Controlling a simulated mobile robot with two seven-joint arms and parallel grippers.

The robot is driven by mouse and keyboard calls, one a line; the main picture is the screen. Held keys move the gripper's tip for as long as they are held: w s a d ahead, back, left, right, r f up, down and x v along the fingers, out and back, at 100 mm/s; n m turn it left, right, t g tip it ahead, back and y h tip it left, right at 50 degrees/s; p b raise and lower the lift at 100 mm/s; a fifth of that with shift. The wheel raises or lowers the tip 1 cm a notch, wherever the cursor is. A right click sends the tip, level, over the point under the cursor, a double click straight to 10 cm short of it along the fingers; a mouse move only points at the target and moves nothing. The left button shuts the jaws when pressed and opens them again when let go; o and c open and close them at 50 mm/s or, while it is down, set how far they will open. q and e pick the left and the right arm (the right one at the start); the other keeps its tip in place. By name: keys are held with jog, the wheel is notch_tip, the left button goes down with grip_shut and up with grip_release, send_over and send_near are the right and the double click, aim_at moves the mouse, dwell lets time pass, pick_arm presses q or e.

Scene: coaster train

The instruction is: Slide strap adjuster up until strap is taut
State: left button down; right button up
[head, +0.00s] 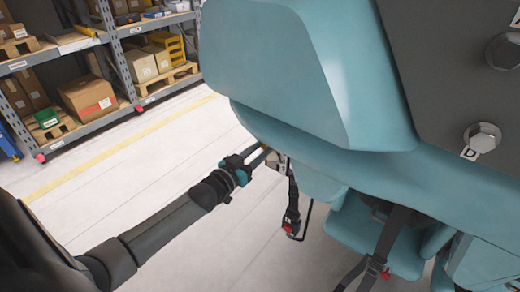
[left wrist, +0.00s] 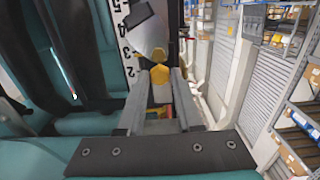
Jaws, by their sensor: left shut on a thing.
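My left gripper (head: 264,156) reaches in from the left to the edge of the teal coaster seat (head: 300,160). In the left wrist view, the left gripper (left wrist: 161,108) is shut on a small grey piece (left wrist: 162,92) with a yellow hexagonal part (left wrist: 160,74) just beyond it. I cannot tell whether this piece is the strap adjuster. A black strap (head: 292,195) hangs just right of the gripper, with a black buckle with a red button (head: 288,228) lower down. Another dark strap (head: 392,235) runs down the seat at right. My right gripper is not in view.
A grey bolted panel (head: 450,60) covers the upper right. Shelving with boxes and pallets (head: 115,60) stands at the back left. The pale floor (head: 130,180) is clear around my left arm.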

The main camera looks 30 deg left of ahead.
pick_arm(q)
notch_tip(320, 180, up, 3)
jog(key=shift+r+p, duration=0.1)
jog(key=shift+p, duration=0.95)
jog(key=c, duration=0.6)
grip_release()
jog(key=shift+f, duration=0.2)
jog(key=s, duration=0.5)
jog(key=s+p, duration=0.1)
jog(key=s, duration=0.4)
jog(key=s+a+p, duration=0.1)
jog(key=s, duration=0.4)
jog(key=shift+s+a, duration=0.1)
